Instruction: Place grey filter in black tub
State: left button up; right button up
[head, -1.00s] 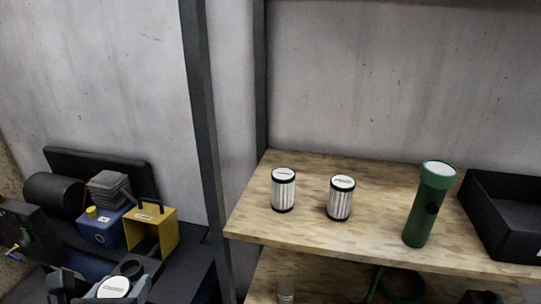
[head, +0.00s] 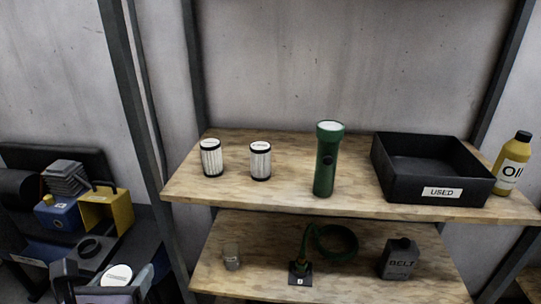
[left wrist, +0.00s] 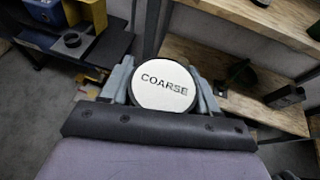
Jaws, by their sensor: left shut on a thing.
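My left gripper (head: 117,280) is at the lower left of the head view, in front of the shelf. It is shut on a filter with a round white top (head: 116,274). In the left wrist view this top (left wrist: 163,84) reads COARSE and sits between the two fingers; its side is hidden, so I cannot tell its colour. The black tub (head: 432,188), labelled USED, stands on the upper shelf at the right, and its visible inside looks empty. Two pleated pale-grey filters with black end bands, left (head: 212,158) and right (head: 260,161), stand upright on that shelf. My right gripper is not in view.
A green flashlight (head: 327,160) stands left of the tub, and an oil bottle (head: 511,163) at its right. Below are a green coil (head: 336,242) and a grey BELT can (head: 399,259). A dark post (head: 140,100) rises left of the shelf.

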aim_at(428, 172)
jog(key=z, duration=1.1)
